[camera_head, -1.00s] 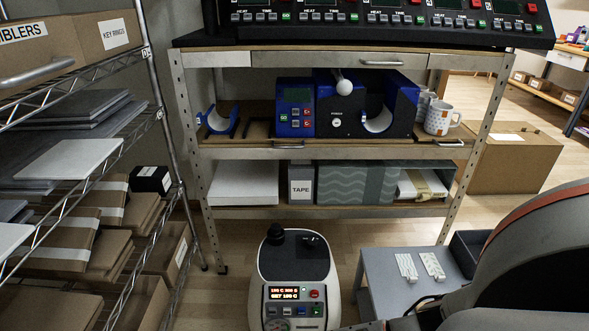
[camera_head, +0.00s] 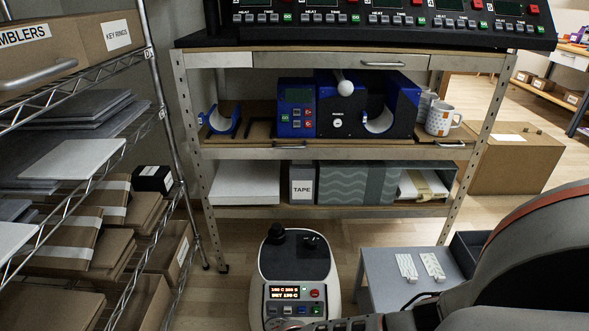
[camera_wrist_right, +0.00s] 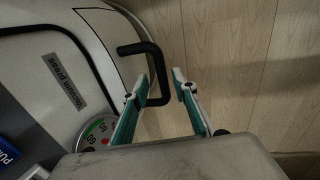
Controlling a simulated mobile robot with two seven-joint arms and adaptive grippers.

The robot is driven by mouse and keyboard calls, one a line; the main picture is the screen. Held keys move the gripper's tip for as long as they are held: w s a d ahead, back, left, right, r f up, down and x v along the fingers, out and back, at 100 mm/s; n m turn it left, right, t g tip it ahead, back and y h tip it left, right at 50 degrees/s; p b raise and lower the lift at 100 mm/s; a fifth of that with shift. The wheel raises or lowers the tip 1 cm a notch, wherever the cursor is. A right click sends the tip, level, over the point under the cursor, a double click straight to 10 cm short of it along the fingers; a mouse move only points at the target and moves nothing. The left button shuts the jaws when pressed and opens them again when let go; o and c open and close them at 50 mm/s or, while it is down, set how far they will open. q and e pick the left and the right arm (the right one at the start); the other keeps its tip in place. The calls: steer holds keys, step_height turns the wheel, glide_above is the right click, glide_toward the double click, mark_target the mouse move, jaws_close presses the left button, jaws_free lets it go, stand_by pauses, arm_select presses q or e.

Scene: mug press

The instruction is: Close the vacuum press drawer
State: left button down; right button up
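The vacuum press (camera_head: 295,262) is a white and dark machine with a lit display, standing on the floor at the bottom middle of the head view. In the right wrist view its pale body (camera_wrist_right: 100,52) shows a "Vacuum press" label and a round gauge. A black bent drawer handle (camera_wrist_right: 155,62) juts from its edge. How far the drawer stands out cannot be told. My right gripper (camera_wrist_right: 160,82) is open, its two teal fingers on either side of the handle in the picture. Contact is not clear. My left gripper is not in view.
A grey table (camera_head: 384,286) with two patterned strips stands right of the press. A metal shelf (camera_head: 330,143) with a mug press and a mug (camera_head: 440,120) stands behind. A wire rack (camera_head: 80,166) with boxes is at left. Wood floor lies between the rack and press.

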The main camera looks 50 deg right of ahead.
step_height(320, 180, up, 12)
steer(key=s+a, duration=0.1)
steer(key=shift+s+a+f, duration=0.15)
steer(key=shift+s+a, duration=0.05)
steer(key=shift+a, duration=0.05)
stand_by(0.6)
